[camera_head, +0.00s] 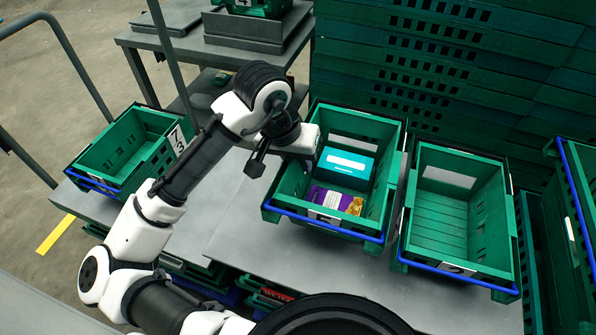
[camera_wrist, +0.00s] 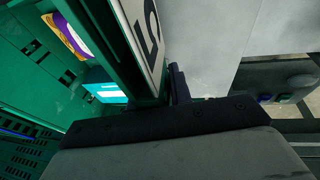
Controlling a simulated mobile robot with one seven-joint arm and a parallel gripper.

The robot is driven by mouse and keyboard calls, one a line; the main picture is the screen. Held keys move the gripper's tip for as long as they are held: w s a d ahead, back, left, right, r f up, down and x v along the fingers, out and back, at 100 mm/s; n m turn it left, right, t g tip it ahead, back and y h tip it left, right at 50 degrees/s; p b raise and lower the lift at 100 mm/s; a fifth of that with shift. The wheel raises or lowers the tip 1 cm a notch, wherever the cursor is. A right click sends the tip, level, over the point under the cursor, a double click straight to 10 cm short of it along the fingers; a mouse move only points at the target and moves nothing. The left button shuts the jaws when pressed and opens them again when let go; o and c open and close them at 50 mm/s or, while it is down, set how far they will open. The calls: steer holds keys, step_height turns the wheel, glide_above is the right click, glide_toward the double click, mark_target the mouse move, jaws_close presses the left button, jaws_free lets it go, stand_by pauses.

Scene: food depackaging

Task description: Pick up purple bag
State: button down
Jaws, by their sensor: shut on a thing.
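The purple bag (camera_head: 335,200), with a yellow and orange end, lies in the front part of the middle green crate (camera_head: 376,222). It also shows in the wrist view (camera_wrist: 67,36), beyond the crate wall. My gripper (camera_head: 268,164) is at the left wall of this crate, apart from the bag. In the wrist view a dark finger (camera_wrist: 179,84) stands on the outer side of the wall, which bears a label with a 5. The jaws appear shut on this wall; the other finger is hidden.
A teal box (camera_head: 345,163) lies behind the bag in the same crate. An empty green crate (camera_head: 458,265) stands to the right, another (camera_head: 87,180) to the left. Stacked green crates (camera_head: 440,75) form a wall behind. The grey table (camera_head: 270,250) is clear in front.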

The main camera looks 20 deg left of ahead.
steer(key=shift+f, duration=1.75)
steer(key=shift+f+b, duration=0.2)
steer(key=shift+b, duration=0.1)
steer(key=c, duration=1.3)
jaws_free()
steer(key=shift+o, duration=0.2)
steer(key=shift+r, duration=0.15)
